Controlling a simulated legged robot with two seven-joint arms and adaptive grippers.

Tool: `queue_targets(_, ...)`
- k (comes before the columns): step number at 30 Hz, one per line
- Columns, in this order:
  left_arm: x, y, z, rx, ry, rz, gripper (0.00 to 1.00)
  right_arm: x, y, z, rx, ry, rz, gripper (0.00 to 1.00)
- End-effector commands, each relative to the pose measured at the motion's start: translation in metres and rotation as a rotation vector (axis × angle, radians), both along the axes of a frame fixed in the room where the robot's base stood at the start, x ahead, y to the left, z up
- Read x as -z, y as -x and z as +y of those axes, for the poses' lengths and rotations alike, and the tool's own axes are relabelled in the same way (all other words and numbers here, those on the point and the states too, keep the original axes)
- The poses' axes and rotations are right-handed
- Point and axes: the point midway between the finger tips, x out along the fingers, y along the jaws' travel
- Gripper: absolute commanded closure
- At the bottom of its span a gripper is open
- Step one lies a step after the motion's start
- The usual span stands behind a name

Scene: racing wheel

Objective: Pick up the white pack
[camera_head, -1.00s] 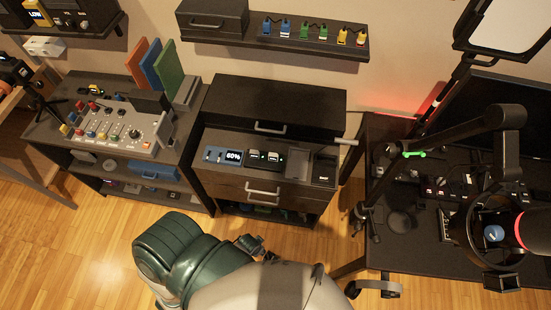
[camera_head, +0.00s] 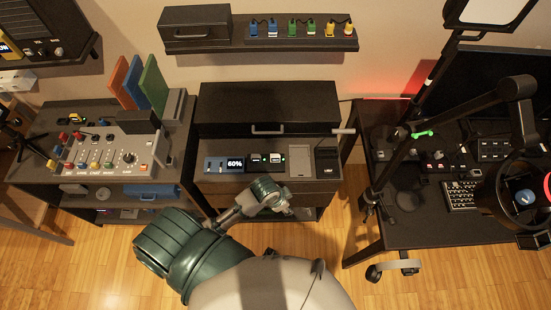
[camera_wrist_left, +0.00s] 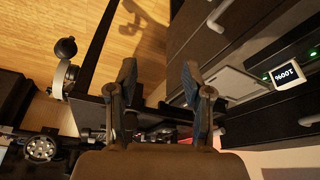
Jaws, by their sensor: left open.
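A pale, flat rectangular slab (camera_head: 301,162), which looks to be the white pack, lies on the dark drawer cabinet, right of the small charge displays. It also shows in the left wrist view (camera_wrist_left: 236,84), right of the fingers. My left gripper (camera_head: 278,199) is in front of the cabinet, below and left of the slab in the head view. In the wrist view its two dark fingers (camera_wrist_left: 158,76) are apart, with nothing between them. The gap between fingers and slab is hard to judge. My right gripper is not in view.
A blue unit reading 60% (camera_head: 224,164) and a dark dock (camera_head: 327,160) flank the slab on the cabinet top (camera_head: 322,183). A raised black box (camera_head: 268,104) stands behind. A desk (camera_head: 425,232) with a wheel (camera_head: 524,198) is at right, a control-panel bench (camera_head: 42,165) at left.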

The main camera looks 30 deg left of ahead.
Motion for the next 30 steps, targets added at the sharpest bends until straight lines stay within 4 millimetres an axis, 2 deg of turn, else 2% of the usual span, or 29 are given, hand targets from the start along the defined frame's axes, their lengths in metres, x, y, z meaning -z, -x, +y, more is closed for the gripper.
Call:
queue_targets(5,-0.009,-0.042,-0.003,0.172,-0.048,0.014,0.50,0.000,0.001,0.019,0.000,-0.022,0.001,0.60)
queue_targets(8,-0.018,-0.071,0.006,0.275,-0.096,0.039,0.50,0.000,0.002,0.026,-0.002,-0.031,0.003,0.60)
queue_targets(11,-0.037,-0.108,0.032,0.364,-0.165,0.084,0.50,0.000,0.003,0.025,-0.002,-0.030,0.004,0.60)
queue_targets(15,-0.076,-0.149,0.082,0.418,-0.233,0.153,0.50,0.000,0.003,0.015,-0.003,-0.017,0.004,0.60)
queue_targets(18,-0.100,-0.166,0.112,0.420,-0.250,0.185,0.50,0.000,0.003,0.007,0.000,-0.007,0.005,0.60)
queue_targets(21,-0.117,-0.174,0.130,0.417,-0.255,0.202,0.50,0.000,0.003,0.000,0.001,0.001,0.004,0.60)
queue_targets(25,-0.114,-0.177,0.140,0.415,-0.252,0.214,0.50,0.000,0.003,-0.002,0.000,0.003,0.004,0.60)
queue_targets(30,-0.078,-0.177,0.138,0.417,-0.252,0.217,0.50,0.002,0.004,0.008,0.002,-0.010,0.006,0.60)
